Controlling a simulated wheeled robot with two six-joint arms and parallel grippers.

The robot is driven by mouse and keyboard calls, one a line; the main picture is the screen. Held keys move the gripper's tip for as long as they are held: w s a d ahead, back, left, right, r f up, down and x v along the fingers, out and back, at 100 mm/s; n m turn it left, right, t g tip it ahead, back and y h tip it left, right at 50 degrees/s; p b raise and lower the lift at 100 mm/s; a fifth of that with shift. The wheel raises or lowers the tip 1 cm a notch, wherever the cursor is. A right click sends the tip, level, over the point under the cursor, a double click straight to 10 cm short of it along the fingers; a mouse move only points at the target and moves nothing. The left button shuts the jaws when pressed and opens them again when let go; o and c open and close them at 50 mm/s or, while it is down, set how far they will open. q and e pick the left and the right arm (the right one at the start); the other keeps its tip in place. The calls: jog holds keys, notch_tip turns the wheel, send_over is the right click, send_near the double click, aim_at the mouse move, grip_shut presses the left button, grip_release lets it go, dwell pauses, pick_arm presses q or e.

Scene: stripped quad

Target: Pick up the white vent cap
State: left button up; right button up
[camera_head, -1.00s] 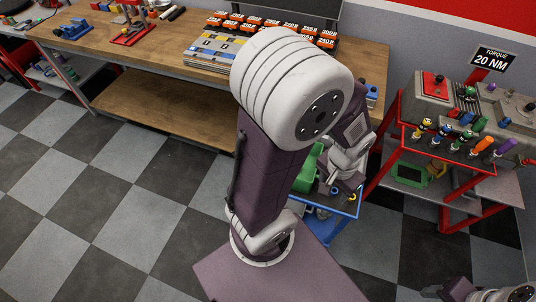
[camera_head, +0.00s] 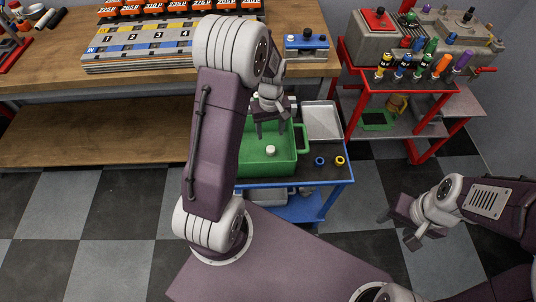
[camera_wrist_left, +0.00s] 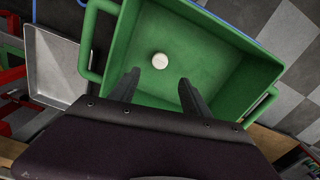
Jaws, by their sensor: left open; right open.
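The white vent cap (camera_head: 271,150) is a small round white piece on the floor of the green bin (camera_head: 301,139). In the left wrist view the cap (camera_wrist_left: 160,61) lies in the green bin (camera_wrist_left: 241,51), a little beyond the fingertips. My left gripper (camera_head: 272,132) is above the bin with its fingers pointing down. In the left wrist view my left gripper (camera_wrist_left: 159,75) is open and empty, and the cap shows between its two fingers. My right gripper (camera_head: 397,228) is open and empty over the floor at the lower right, away from the bin.
The bin stands on a blue cart (camera_head: 335,181) beside a grey metal tray (camera_head: 322,121). A blue ring (camera_head: 319,161) and a yellow ring (camera_head: 340,160) lie on the cart. A wooden workbench (camera_head: 312,66) is behind, and a red cart (camera_head: 410,150) stands at the right.

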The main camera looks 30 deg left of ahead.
aim_at(271, 148)
pick_arm(q)
jog(key=shift+d, duration=0.15)
jog(key=f, duration=0.2)
jog(key=shift+s+d+f, duration=0.15)
jog(key=shift+d+f, duration=0.05)
jog(key=shift+f, duration=0.1)
jog(key=shift+a+f, duration=0.15)
jog(key=shift+f, duration=0.35)
notch_tip(271, 148, down, 5)
jog(key=shift+r+b, duration=0.15)
jog(key=shift+b, duration=0.25)
jog(key=shift+f, duration=0.25)
grip_shut()
